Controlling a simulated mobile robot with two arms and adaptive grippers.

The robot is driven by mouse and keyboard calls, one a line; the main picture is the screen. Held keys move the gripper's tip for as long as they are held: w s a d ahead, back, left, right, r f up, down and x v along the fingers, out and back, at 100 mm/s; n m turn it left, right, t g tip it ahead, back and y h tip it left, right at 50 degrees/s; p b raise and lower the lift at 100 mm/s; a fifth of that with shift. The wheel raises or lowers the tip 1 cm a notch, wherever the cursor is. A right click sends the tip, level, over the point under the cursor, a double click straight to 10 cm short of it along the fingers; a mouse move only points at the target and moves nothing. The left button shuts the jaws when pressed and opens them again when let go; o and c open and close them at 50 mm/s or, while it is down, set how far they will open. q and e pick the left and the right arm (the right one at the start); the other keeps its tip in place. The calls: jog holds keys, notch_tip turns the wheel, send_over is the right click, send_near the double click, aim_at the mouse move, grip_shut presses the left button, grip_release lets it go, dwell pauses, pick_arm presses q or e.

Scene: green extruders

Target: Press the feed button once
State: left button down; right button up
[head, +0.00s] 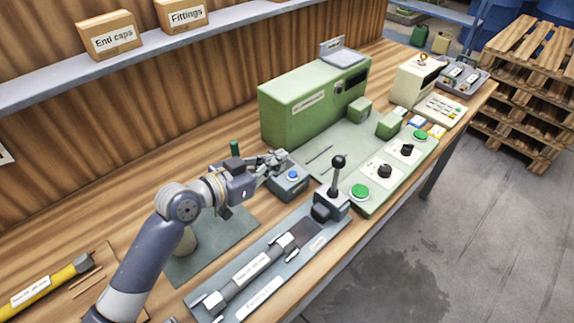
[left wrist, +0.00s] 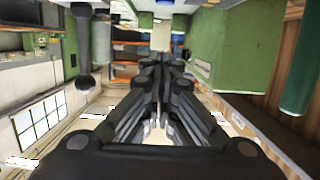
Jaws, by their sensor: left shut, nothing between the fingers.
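No label that reads "feed" is legible. A blue button (head: 293,175) sits on top of a small grey-blue box (head: 289,186) near the middle of the bench. My left gripper (head: 283,156) is just behind and above this box in the head view, its fingers shut and empty; I cannot tell whether they touch it. In the left wrist view the shut fingers (left wrist: 160,75) point away from the camera. Two green buttons, a near one (head: 360,191) and a far one (head: 420,135), sit on the control strip to the right. My right gripper is not in view.
A black-knobbed lever (head: 338,162) stands right of the blue-button box. A green machine (head: 300,108) stands behind. A grey tray (head: 209,313) with a labelled tool (head: 250,270) lies in front. Black knobs (head: 385,171) sit between the green buttons.

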aim_at(293, 175)
pick_arm(q)
jog(key=x, duration=0.3)
jog(key=shift+w+d+p, duration=0.15)
jog(key=shift+p, duration=0.15)
notch_tip(293, 175, down, 3)
jog(key=shift+w+d+r, duration=0.15)
jog(key=shift+r, duration=0.05)
jog(key=shift+f, duration=0.85)
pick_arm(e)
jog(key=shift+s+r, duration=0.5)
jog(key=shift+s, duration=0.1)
